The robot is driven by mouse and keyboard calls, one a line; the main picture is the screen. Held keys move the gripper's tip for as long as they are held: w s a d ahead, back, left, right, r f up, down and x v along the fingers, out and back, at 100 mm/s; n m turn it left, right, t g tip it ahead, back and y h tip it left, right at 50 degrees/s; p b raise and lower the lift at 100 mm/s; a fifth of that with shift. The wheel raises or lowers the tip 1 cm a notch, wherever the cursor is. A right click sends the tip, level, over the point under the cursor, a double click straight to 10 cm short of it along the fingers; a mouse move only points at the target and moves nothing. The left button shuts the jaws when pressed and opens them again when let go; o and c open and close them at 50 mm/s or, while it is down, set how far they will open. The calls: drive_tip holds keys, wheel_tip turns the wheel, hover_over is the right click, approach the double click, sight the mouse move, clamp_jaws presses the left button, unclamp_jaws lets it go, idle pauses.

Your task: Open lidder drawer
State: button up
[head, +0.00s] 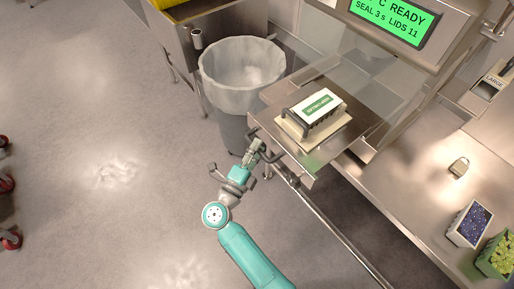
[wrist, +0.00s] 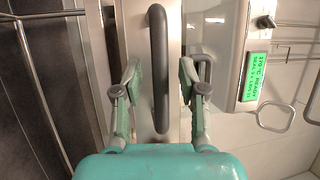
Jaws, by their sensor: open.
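The lidder (head: 412,50) is a steel machine with a green lit display. Its drawer (head: 318,174) has a steel front facing my arm in the head view. A dark grey bar handle (wrist: 159,65) stands out from the steel front in the wrist view. My gripper (wrist: 158,85) is open, with one finger on each side of the handle and visible gaps between. In the head view my gripper (head: 259,148) is at the drawer's front left edge, and it partly hides the handle there.
A cream block with a green label (head: 317,107) and a dark handle sits above the drawer under a clear guard. A lined bin (head: 242,64) stands close behind my gripper. Blue and green punnets (head: 468,224) are on the steel counter at right.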

drive_tip(key=v, duration=1.1)
drive_tip(key=shift+s+a, duration=0.15)
drive_tip(key=shift+s, duration=0.15)
